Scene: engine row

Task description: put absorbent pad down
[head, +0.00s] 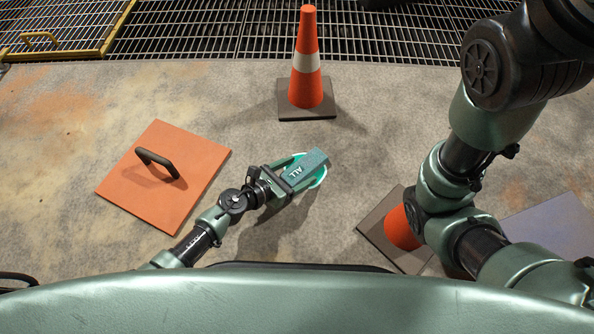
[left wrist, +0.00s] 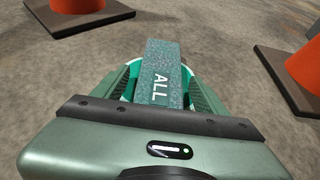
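The absorbent pad (head: 306,167) is a speckled grey-teal block marked "ALL". My left gripper (head: 293,176) is shut on it, with a finger on each side. In the left wrist view the pad (left wrist: 160,75) points away from my left gripper (left wrist: 158,85), and its far end sticks out past the fingers. A teal patch with a pale rim (head: 320,176) shows beside and behind the pad. I cannot tell whether the pad touches the floor. My right gripper is out of view; only its arm shows at the right.
An orange cone (head: 306,75) stands beyond the pad, and another cone (head: 401,228) stands right of it, partly behind my right arm. An orange plate with a black handle (head: 170,190) lies at the left. Metal grating (head: 230,35) runs along the back.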

